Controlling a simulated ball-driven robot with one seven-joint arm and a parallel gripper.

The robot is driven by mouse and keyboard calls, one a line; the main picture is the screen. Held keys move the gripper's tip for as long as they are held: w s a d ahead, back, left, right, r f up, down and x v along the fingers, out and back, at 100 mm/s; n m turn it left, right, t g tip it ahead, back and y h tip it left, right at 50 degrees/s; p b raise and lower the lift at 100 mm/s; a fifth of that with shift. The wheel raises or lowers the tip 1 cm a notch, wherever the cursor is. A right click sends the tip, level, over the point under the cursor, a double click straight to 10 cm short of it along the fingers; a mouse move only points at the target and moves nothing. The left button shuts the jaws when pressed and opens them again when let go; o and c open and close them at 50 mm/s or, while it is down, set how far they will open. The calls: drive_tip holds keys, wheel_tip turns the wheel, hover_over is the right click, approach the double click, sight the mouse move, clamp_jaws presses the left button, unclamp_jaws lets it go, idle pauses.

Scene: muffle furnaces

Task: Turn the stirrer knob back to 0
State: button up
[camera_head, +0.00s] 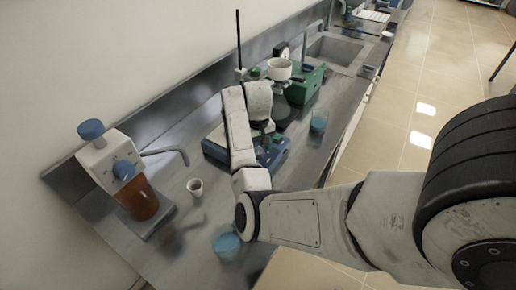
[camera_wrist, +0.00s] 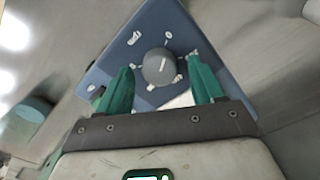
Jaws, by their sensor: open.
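The stirrer is a blue-grey box on the bench, seen in the head view (camera_head: 274,163) partly behind my arm. Its sloping front panel (camera_wrist: 190,28) fills the middle of the wrist view. The round grey stirrer knob (camera_wrist: 160,68) has a pale pointer line and sits among white marks; the printed values are too small to read. My gripper (camera_wrist: 161,64) is open, with one green finger on each side of the knob. Gaps show between fingers and knob in this view; contact cannot be told. In the head view my arm hides most of the knob area.
A dispenser with an amber bottle (camera_head: 138,199) stands at left. A white cup (camera_head: 195,187) and beakers of blue liquid (camera_head: 227,246), (camera_head: 318,123) stand near my arm. A green device (camera_head: 302,90) and funnel (camera_head: 279,68) are behind, with a sink (camera_head: 337,53) beyond.

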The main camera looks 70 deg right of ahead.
wheel_tip(320, 180, up, 10)
drive_tip(key=shift+p, duration=0.4)
idle(0.6)
